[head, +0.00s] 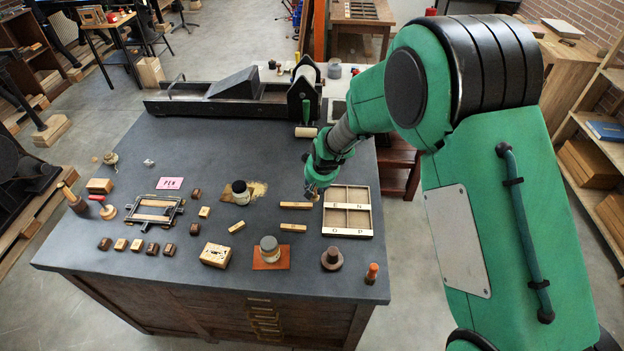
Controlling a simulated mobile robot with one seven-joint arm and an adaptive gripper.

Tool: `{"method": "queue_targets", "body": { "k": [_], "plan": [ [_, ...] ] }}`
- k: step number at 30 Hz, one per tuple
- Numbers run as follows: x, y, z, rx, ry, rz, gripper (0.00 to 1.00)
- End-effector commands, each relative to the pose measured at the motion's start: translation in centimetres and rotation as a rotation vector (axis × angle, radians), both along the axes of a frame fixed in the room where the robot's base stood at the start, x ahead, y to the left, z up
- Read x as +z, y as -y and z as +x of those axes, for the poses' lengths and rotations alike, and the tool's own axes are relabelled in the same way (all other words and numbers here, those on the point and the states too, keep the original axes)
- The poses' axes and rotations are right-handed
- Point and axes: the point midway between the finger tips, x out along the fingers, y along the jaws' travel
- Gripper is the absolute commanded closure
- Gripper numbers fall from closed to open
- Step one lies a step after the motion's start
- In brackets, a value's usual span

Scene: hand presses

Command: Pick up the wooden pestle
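I cannot tell for sure which piece is the wooden pestle. A brown wooden piece with a thicker end (75,200) stands tilted near the table's left edge, and its shape could fit. A dark brown knobbed round piece (331,258) stands near the front right. A small brown piece with an orange-red top (372,273) stands by the front right corner. My gripper (312,193) points down over the right part of the table, just left of the divided tray and far from the left-edge piece. It is small here, and its fingers and any held thing cannot be made out.
The divided letter tray (372,222) lies right of my gripper. Wooden strips (296,206), a jar (240,192) and another jar on an orange mat (268,248) lie nearby. A metal frame (155,209) and small blocks fill the left. A press (235,95) stands at the back.

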Motion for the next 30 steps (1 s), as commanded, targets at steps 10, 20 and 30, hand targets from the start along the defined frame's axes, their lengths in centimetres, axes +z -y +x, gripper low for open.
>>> {"method": "queue_targets", "body": {
  "k": [10, 20, 30],
  "plan": [
    [0.20, 0.39, -1.12, 0.000, 0.002, 0.001, 1.00],
    [0.16, 0.40, -1.14, 0.000, 0.001, 0.000, 1.00],
    [0.16, 0.40, -1.14, 0.000, 0.001, 0.000, 1.00]
  ]
}}
